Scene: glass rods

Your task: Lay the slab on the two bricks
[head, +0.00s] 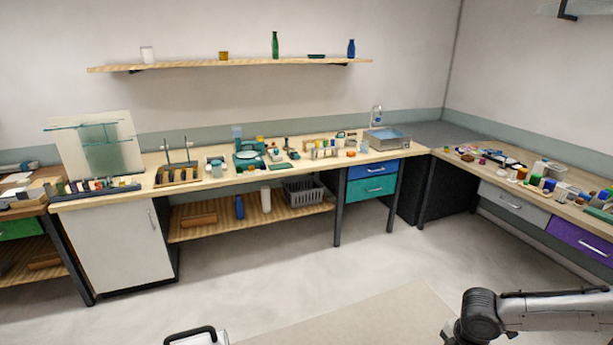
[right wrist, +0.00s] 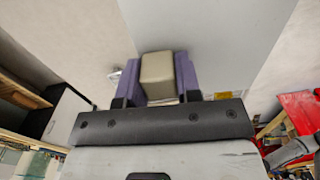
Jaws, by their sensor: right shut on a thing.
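My right gripper (right wrist: 158,66) has two purple fingers, shut on a pale beige block (right wrist: 157,78) that shows between them in the right wrist view. I cannot tell whether this block is the slab. The head view shows a dark and silver arm of mine at the lower right, but its gripper is out of the frame there. My left gripper is in neither view. No slab resting on two bricks can be made out. A reddish-brown, brick-like piece (head: 198,220) lies on the lower shelf under the long bench.
The long wooden bench (head: 222,183) along the back wall carries several small lab items and a sink (head: 387,139). A bench at the right (head: 470,165) is crowded with small coloured items. A wall shelf (head: 235,65) holds bottles. The floor (head: 290,275) between is clear.

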